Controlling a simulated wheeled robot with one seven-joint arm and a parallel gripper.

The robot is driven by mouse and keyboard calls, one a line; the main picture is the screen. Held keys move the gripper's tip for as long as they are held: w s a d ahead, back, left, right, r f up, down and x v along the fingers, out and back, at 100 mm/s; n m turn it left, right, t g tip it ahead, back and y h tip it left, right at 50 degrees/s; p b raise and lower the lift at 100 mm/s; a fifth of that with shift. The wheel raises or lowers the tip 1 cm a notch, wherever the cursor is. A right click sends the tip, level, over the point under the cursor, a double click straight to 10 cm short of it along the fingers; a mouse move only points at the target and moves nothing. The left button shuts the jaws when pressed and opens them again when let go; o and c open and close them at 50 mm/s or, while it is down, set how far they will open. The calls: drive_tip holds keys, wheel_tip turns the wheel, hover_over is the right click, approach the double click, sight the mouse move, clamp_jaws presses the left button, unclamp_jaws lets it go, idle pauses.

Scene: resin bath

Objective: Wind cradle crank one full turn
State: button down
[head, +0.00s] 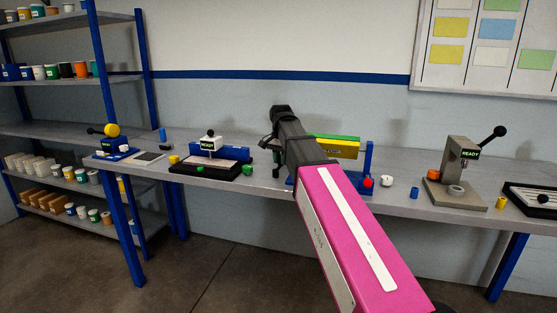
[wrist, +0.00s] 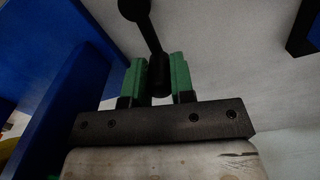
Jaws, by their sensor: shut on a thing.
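The cradle on the bench has a blue frame (head: 368,158) and carries a yellow and green block (head: 338,147). Its left side is hidden behind my arm in the head view. In the wrist view, the black crank (wrist: 147,35) runs from a round end at the top down to a thicker grip. My gripper (wrist: 158,80) has green fingers on both sides of this grip and is shut on it. Blue panels (wrist: 60,110) stand close to the left of the gripper.
A red knob (head: 368,182) and a white cup (head: 386,181) are at the cradle's right. A lever press (head: 462,165) stands farther right. A blue device with a black tray (head: 205,167) stands to the left. Blue-posted shelves (head: 60,135) hold several cups.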

drive_tip(key=shift+s+d, duration=0.1)
idle(0.3)
drive_tip(key=c, duration=1)
unclamp_jaws()
drive_tip(key=shift+o, duration=0.2)
wheel_tip(320, 180, up, 11)
drive_tip(key=shift+f, duration=0.1)
